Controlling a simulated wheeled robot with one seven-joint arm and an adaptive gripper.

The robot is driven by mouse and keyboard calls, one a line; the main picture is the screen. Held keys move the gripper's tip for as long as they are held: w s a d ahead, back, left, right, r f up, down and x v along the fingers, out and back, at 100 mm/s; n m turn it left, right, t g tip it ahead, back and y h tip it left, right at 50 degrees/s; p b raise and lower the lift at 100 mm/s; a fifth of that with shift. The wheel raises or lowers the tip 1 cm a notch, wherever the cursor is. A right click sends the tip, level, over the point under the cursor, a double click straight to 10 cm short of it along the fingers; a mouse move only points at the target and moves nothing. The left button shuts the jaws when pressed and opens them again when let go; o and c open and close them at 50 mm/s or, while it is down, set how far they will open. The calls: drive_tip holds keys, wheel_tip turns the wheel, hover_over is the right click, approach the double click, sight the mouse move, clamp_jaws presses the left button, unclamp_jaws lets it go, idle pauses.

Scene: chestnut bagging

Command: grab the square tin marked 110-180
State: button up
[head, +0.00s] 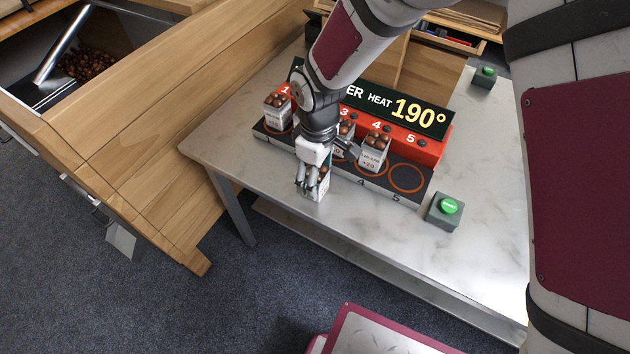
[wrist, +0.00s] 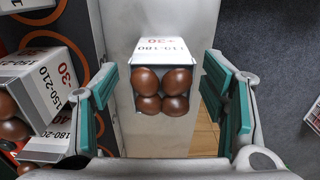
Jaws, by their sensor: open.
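The square white tin marked 110-180 (wrist: 160,47) has a red number beside the label, upside down in the wrist view, and holds several brown chestnuts. In the head view the tin (head: 317,190) stands on the table in front of the heater strip. My gripper (wrist: 165,90) is open, with one teal-padded finger on each side of the tin and gaps visible on both sides. In the head view my gripper (head: 312,174) points down at the tin and partly hides it.
A tin marked 150-210 (wrist: 38,85) is close outside the left finger. Other chestnut tins stand on the heater strip, including one on the left (head: 276,108) and one near the middle (head: 373,155). Ring 5 (head: 406,178) is empty. A green-button box (head: 445,211) stands right.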

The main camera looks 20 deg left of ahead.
drive_tip(key=f, duration=0.4)
drive_tip(key=shift+a+f, duration=0.15)
drive_tip(key=shift+a, duration=0.15)
drive_tip(key=c, duration=1.3)
